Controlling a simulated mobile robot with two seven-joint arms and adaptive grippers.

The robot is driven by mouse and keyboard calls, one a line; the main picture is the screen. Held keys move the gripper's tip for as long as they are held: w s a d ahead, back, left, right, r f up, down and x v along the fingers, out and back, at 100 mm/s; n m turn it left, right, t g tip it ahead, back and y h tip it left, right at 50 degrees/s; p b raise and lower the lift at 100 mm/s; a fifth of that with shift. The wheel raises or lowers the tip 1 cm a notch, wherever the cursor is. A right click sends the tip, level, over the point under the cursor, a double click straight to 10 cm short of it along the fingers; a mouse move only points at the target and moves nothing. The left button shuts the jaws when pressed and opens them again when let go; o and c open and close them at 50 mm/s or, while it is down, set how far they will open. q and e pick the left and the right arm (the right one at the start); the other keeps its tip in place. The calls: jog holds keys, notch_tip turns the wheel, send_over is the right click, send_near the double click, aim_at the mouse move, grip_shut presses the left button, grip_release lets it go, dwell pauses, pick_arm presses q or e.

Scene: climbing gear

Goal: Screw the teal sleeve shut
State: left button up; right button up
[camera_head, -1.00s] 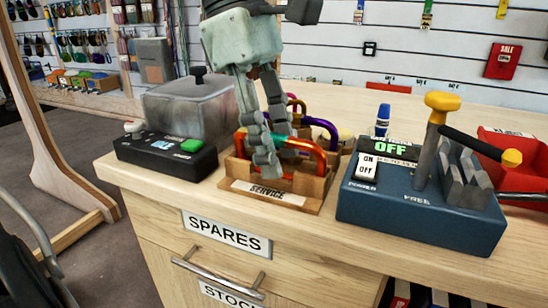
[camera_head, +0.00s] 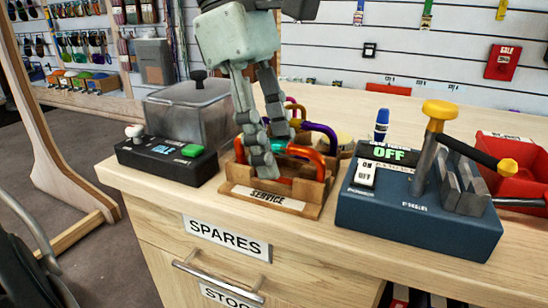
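An orange-red carabiner (camera_head: 310,155) stands in the wooden rack (camera_head: 313,209) labelled SERVICE. Its teal sleeve (camera_head: 280,147) shows as a small patch; the rest is hidden by my fingers. My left gripper (camera_head: 272,152) reaches down from above, one finger in front of the carabiner and the other behind, with the teal sleeve between them. I cannot tell whether the fingers press on the sleeve or stand clear. My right gripper is not in view.
Purple carabiner (camera_head: 322,129) stands behind in the rack. Left are a black box with green button (camera_head: 192,150) and a lidded grey tub (camera_head: 185,105). Right are a blue device (camera_head: 420,215) reading OFF with a yellow-knobbed lever (camera_head: 440,109), and a red bin (camera_head: 512,168).

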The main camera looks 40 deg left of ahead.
pick_arm(q)
jog(key=shift+r+p, duration=0.55)
jog(key=shift+r, duration=0.25)
jog(key=shift+w+a, duration=0.15)
jog(key=shift+w, duration=0.55)
jog(key=shift+f, duration=0.15)
jog(key=shift+f+b, duration=0.95)
jog(key=shift+f, duration=0.4)
jog(key=shift+s+d, duration=0.25)
jog(key=shift+s, duration=0.45)
jog(key=shift+r, duration=0.2)
